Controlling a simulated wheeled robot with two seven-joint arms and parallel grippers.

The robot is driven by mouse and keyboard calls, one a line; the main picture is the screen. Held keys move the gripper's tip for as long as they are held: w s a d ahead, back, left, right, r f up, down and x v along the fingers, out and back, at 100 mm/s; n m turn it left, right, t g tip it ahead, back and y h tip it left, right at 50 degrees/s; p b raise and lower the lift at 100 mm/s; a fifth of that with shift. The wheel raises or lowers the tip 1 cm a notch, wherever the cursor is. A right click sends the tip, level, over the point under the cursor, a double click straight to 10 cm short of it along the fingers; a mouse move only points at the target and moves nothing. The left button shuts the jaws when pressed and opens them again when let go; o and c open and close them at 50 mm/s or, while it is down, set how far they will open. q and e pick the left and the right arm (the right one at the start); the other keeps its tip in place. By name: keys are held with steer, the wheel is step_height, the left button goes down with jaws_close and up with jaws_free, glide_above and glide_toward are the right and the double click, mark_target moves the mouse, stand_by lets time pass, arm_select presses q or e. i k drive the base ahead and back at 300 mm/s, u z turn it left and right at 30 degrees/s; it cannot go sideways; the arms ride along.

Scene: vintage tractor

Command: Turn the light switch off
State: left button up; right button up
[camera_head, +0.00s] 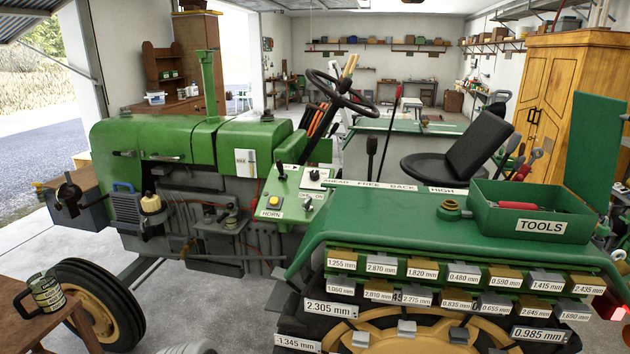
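A green control panel (292,193) sits on the tractor body in the head view. It carries a yellow button (273,201) marked HORN, a small black-tipped switch (308,203) with tiny labels beside it, and a dark knob (314,175) on a white plate. The labels are too small to tell for sure which one is the light switch, or its position. A white plate (245,162) marked MAX is on the green hood. Neither of my grippers shows in the view, and nothing is seen touching the panel.
The green tractor hood (180,138) fills the left middle. The steering wheel (341,91) and black seat (460,153) stand behind the panel. A green TOOLS box (530,211) rests on the fender at right. A wooden table (30,322) with a mug (45,292) is at lower left.

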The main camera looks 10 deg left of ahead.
mark_target(314, 175)
steer(key=k, duration=1.3)
steer(key=u, duration=0.75)
steer(key=i, duration=0.8)
steer(key=u, duration=0.7)
steer(key=i, duration=1.15)
steer(key=z, duration=0.4)
